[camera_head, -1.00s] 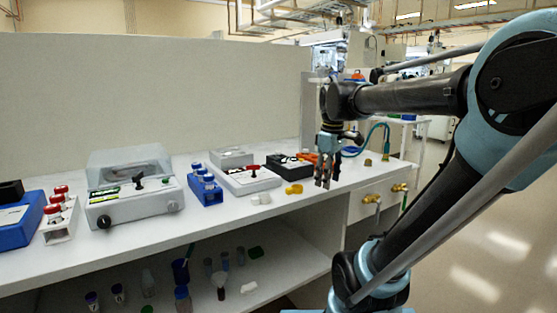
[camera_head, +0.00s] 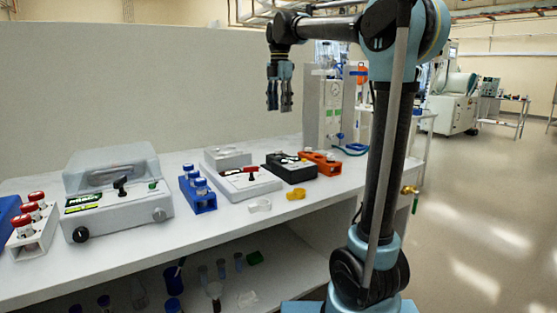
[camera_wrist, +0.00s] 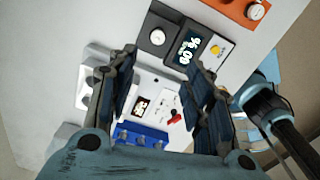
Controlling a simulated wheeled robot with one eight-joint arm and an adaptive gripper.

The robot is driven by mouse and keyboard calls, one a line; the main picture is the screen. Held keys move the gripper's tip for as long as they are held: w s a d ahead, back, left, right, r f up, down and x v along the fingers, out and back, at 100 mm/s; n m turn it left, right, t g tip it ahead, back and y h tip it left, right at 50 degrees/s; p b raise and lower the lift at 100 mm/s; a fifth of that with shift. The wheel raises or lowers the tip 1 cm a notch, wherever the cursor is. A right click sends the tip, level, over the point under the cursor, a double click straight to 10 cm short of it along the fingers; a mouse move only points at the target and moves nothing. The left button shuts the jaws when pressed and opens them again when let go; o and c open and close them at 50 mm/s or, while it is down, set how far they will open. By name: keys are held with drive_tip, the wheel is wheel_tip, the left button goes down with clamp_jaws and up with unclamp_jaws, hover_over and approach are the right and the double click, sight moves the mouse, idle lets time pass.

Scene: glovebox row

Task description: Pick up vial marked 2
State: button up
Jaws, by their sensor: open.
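My gripper (camera_head: 279,100) is open and empty, pointing down above the back of the bench; its two fingers also show in the wrist view (camera_wrist: 160,58). No number 2 is readable on any vial now. A blue rack (camera_head: 205,207) with white-and-blue-capped vials (camera_head: 197,182) stands mid-bench, left of and below my gripper. The blue rack also shows low between the fingers in the wrist view (camera_wrist: 150,132). A white rack (camera_head: 36,245) with red-capped vials (camera_head: 37,197) stands at the left. Dark-capped vials (camera_head: 103,301) on the lower shelf are mostly cut off by the picture's bottom edge.
A clear-lidded grey machine (camera_head: 118,210) stands between the racks. Right of the blue rack are a white device (camera_head: 243,186), a black device (camera_head: 291,172), an orange rack (camera_head: 322,168) and a yellow ring (camera_head: 296,194). A tall grey unit (camera_head: 324,110) stands at the bench's right end.

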hover_over(278, 150)
drive_tip(key=f, duration=1.1)
drive_tip(key=shift+d+f, duration=0.25)
drive_tip(key=shift+f, duration=0.15)
drive_tip(key=shift+w+a+f, duration=0.1)
drive_tip(key=shift+f, duration=1.2)
drive_tip(key=shift+w+a+f, duration=0.1)
drive_tip(key=shift+f, duration=1.2)
drive_tip(key=c, duration=1)
clamp_jaws()
